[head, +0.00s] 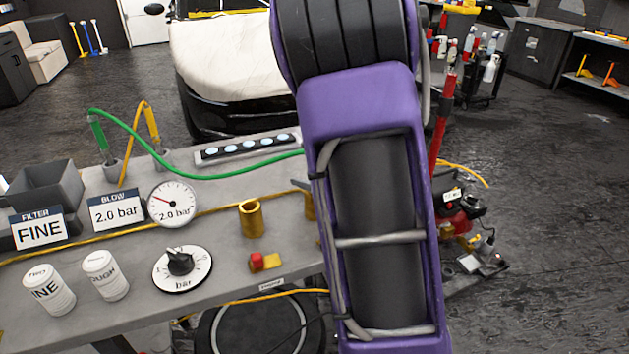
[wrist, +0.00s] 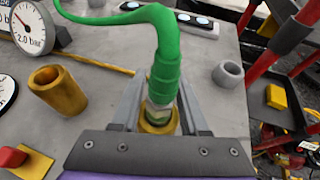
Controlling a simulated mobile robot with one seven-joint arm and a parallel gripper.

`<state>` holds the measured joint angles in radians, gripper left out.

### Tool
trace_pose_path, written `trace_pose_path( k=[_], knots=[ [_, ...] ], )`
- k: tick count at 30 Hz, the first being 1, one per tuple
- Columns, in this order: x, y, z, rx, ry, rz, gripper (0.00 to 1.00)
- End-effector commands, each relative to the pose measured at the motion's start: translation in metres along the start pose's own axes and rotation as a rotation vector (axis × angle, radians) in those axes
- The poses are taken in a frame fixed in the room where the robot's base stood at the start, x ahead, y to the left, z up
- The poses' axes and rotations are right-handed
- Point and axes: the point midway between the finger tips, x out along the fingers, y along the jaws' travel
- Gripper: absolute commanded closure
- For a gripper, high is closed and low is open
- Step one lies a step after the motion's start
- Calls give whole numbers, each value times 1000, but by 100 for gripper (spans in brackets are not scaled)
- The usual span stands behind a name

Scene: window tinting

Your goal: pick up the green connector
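The green connector (wrist: 162,82) with its metal tip stands upright between my gripper's two grey fingers in the wrist view, at a brass socket (wrist: 158,122). My gripper (wrist: 161,100) is around it with the fingers apart, and narrow gaps seem to show beside the connector. In the head view my purple arm hides this end. A green hose (head: 215,177) runs behind the arm, and its left end has a green handle (head: 98,132) over a grey cup.
An empty brass socket (head: 250,217) stands left of my gripper. The grey bench also holds a pressure gauge (head: 173,204), a dial (head: 181,267), two white canisters (head: 105,275), a grey bin (head: 47,186) and a red-and-yellow switch (head: 263,262). A yellow hose (head: 130,227) crosses the bench.

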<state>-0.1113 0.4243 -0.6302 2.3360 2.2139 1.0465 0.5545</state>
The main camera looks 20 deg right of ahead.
Motion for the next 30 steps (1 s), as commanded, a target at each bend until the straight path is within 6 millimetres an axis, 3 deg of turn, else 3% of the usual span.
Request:
trace_pose_path(
  k=[1,7,20,23,30],
  knots=[
    [0,0,0,0,0,0,67],
    [0,0,0,0,0,0,100],
    [-1,0,3,0,-2,0,100],
    [-5,0,12,0,-3,0,100],
    [-23,0,56,-1,-7,-1,100]
  ],
)
